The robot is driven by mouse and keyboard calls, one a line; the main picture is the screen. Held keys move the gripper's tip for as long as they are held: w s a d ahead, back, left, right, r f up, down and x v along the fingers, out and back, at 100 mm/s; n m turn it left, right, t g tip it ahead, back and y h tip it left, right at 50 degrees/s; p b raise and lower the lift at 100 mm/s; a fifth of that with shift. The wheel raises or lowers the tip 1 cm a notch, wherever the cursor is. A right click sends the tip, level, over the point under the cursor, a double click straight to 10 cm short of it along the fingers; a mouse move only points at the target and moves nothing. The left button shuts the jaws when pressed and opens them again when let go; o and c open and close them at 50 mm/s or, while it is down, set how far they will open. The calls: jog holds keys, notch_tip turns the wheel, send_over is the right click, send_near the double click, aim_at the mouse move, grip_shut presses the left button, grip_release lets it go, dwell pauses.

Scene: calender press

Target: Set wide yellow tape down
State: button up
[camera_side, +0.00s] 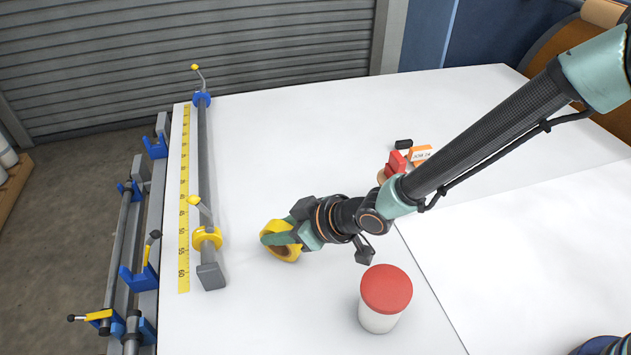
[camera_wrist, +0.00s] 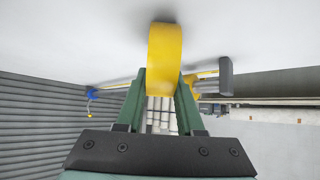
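The wide yellow tape (camera_side: 285,254) is a thick yellow roll at my fingertips, low over the white table (camera_side: 300,115). My gripper (camera_side: 275,238) reaches in from the right with green fingers on either side of the roll. In the wrist view the tape (camera_wrist: 165,45) sits between both fingertips, which press against its sides with no clear gap. A dark shadow lies on the table right by the roll. I cannot tell whether the roll touches the surface. One finger covers part of the roll in the side view.
A grey bar with yellow and blue collars (camera_side: 204,150) and a yellow ruler strip (camera_side: 184,200) lie left of the tape. A red-lidded white jar (camera_side: 385,298) stands at front right. An orange box (camera_side: 420,154) and small red and black items lie behind my arm.

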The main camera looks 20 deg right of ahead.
jog(key=o, duration=0.4)
jog(key=shift+c, duration=0.2)
notch_tip(320, 180, up, 20)
jog(key=d+r+m+h, duration=0.2)
jog(key=d, duration=0.9)
jog(key=d+r+m+h, duration=0.2)
jog(key=d, duration=1)
jog(key=s+d+f+m+h, duration=0.1)
jog(key=s+d+m, duration=0.1)
jog(key=s+d, duration=0.4)
jog(key=s+d+f+m+g+h, duration=0.1)
jog(key=s+d+m+h, duration=0.1)
jog(key=s+d, duration=0.4)
jog(key=d+m, duration=0.1)
jog(key=d, duration=0.4)
jog(key=shift+s+d+f, duration=0.15)
jog(key=shift+f, duration=0.15)
